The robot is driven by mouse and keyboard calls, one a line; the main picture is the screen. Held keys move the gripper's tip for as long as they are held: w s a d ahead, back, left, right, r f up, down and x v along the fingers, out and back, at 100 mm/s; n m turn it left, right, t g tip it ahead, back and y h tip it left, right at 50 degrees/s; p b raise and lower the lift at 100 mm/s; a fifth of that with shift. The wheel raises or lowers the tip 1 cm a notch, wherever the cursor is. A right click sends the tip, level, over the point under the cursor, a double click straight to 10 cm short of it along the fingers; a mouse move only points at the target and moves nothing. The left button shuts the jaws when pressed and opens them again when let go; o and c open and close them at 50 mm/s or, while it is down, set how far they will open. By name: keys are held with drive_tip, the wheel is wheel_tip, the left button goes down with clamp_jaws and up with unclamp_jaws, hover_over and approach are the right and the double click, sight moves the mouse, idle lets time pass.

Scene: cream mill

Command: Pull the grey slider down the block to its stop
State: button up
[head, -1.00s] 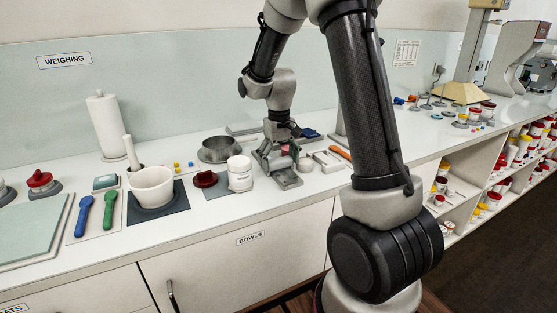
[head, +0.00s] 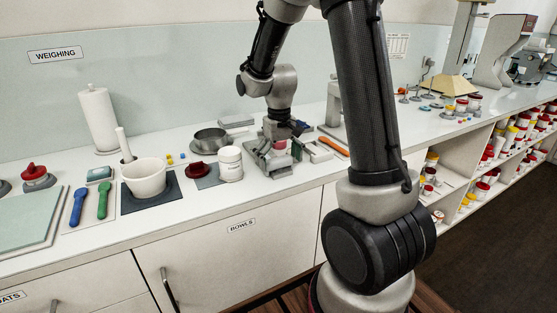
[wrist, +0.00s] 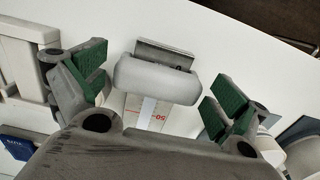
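The grey slider (wrist: 158,80) is a rounded bar across a pale block (wrist: 135,104) with a white scale strip and red marks, seen in the wrist view. A darker grey stop-like bracket (wrist: 166,52) lies just beyond the bar. My gripper (wrist: 158,95) is open, with one green-padded finger on each side of the slider and a visible gap to both pads. In the head view my gripper (head: 276,146) is low over the counter at the grey fixture (head: 282,169), and its fingers partly hide the slider there.
An orange-handled tool (head: 333,146) lies to the right. In the wrist view, bare white counter (wrist: 240,50) lies beyond the slider.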

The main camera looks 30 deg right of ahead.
sight(279, 159)
drive_tip(key=shift+w+r, duration=0.15)
drive_tip(key=shift+r, duration=0.4)
wheel_tip(279, 159, up, 11)
idle(0.5)
drive_tip(key=s+r+t, duration=0.2)
drive_tip(key=s, duration=0.9)
drive_tip(key=s+r+t, duration=0.2)
drive_tip(key=s+r, duration=0.1)
drive_tip(key=s, duration=0.8)
drive_tip(key=shift+s, duration=0.3)
